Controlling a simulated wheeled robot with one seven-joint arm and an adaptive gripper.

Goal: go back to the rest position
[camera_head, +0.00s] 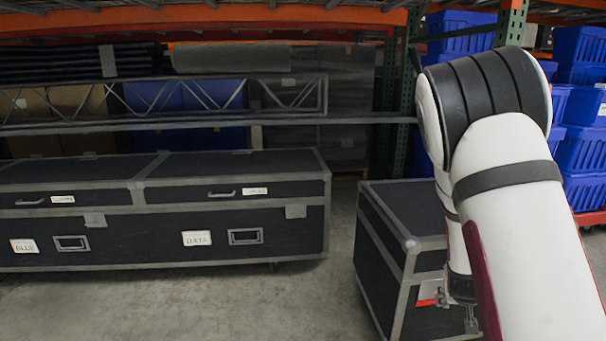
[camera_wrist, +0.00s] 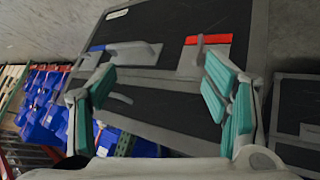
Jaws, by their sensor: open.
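My gripper (camera_wrist: 165,88) is open in the wrist view, its two teal-padded fingers spread apart with nothing between them. It is over a black case with grey edges (camera_wrist: 170,30). On the case, a grey plate with a red strip (camera_wrist: 207,40) is near the right finger, and a grey plate (camera_wrist: 130,50) with a blue strip (camera_wrist: 97,48) is near the left finger. I cannot tell whether either finger touches the case. In the head view the same kind of case (camera_head: 385,240) stands on the floor, with a red strip (camera_head: 426,302); my arm hides its right part and most of my gripper.
A long black case (camera_head: 160,235) stands at the left. Behind it is a shelf rack (camera_head: 350,120) with a metal truss (camera_head: 290,95). Blue totes (camera_head: 583,150) are stacked at the right. Bare floor (camera_head: 290,300) lies between the two cases.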

